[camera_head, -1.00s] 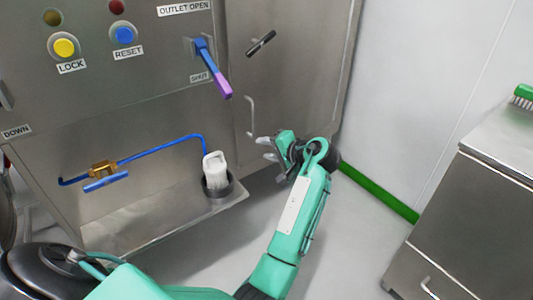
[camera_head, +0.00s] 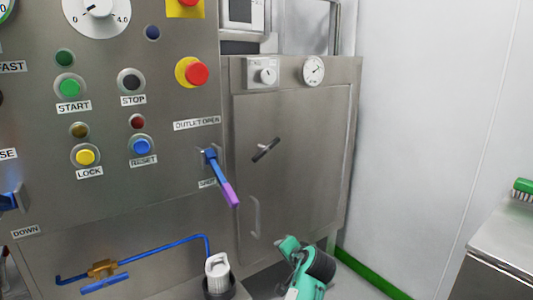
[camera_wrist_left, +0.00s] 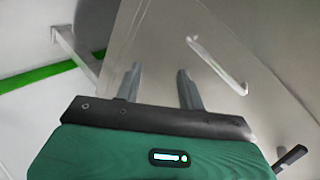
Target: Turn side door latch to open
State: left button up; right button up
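The side door (camera_head: 310,140) is a grey steel panel on the machine's right side and looks shut. Its latch (camera_head: 265,149) is a short dark bar, tilted up to the right. A metal pull handle (camera_head: 254,217) sits below it. In the left wrist view the pull handle (camera_wrist_left: 216,64) is at upper right and the dark latch (camera_wrist_left: 291,157) at lower right. My left gripper (camera_wrist_left: 158,70) is open and empty, its fingers apart, touching neither. In the head view its arm (camera_head: 303,270) is below and right of the pull handle. My right gripper is in no view.
A blue-purple outlet lever (camera_head: 222,178) juts out left of the door. A white container (camera_head: 217,266) stands below it. A brass valve with blue pipe (camera_head: 103,268) is at lower left. A steel cabinet (camera_head: 505,255) stands at right. White wall and free floor lie between.

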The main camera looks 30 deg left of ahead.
aim_at(266, 152)
pick_arm(q)
jog(key=w+d+r+t+h+p, duration=0.5)
jog(key=d+t+h, duration=0.2)
jog(key=h, duration=0.1)
notch_tip(266, 152, up, 9)
jog(key=s+d+n+t+h+p, duration=0.1)
jog(key=d+n+t+h+p, duration=0.1)
jog(key=n+t+h+p, duration=0.25)
jog(key=s+a+r+n+t+y+p, duration=0.1)
jog(key=s+a+r+n+y+p, duration=0.4)
jog(key=a+n, duration=0.5)
jog(key=s+a+r+n+y+p, duration=0.2)
jog(key=a+r+n+y, duration=0.4)
jog(key=n, duration=0.9)
jog(key=shift+y, duration=0.65)
jog(key=x, duration=0.7)
jog(key=f+x, duration=0.1)
jog(key=x, duration=0.2)
jog(key=shift+w+d, duration=0.15)
jog(key=shift+w, duration=0.3)
jog(key=shift+w+a+r, duration=0.2)
jog(key=shift+w+a, duration=0.1)
jog(key=shift+w, duration=0.25)
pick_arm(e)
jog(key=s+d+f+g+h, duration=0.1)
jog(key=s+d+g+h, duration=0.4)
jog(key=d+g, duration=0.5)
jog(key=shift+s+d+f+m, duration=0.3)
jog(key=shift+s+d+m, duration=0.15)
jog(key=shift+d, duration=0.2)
